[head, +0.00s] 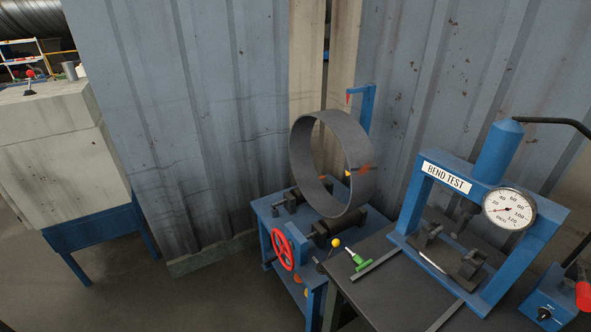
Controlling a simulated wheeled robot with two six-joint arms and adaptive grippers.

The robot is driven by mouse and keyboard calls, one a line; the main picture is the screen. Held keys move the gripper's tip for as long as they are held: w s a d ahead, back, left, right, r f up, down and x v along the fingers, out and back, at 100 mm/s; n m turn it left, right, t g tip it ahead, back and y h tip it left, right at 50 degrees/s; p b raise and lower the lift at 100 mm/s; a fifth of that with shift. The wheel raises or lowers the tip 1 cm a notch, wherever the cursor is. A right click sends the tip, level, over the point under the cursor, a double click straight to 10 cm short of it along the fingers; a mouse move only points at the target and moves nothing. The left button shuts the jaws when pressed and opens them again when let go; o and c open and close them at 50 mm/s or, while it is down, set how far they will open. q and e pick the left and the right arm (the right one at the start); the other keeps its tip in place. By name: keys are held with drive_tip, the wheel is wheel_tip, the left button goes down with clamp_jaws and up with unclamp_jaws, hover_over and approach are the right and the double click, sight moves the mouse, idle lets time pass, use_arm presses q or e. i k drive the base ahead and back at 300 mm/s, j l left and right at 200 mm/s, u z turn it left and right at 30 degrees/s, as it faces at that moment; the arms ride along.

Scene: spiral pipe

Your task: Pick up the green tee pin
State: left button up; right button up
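The green tee pin (357,259) lies near the left back corner of the dark table (381,289). Its green handle shows clearly; the rest of the pin is too small to make out. No gripper shows in the head view, so I cannot see where either one is relative to the pin.
A grey bar lies beside the pin. A blue "BEND TEST" press (448,178) with a dial gauge (509,209) stands to the right. A blue roller stand with a red handwheel (282,250), a yellow-knobbed lever (335,243) and a large grey ring (345,165) is at left. Corrugated wall behind.

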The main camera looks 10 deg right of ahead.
sight(362, 263)
drive_tip(key=i+j+z, duration=0.25)
drive_tip(key=z, duration=0.15)
drive_tip(key=i+j+z, duration=0.7)
drive_tip(key=z, duration=0.15)
drive_tip(key=i+j+z, duration=0.15)
drive_tip(key=j+z, duration=0.25)
drive_tip(key=j, duration=0.2)
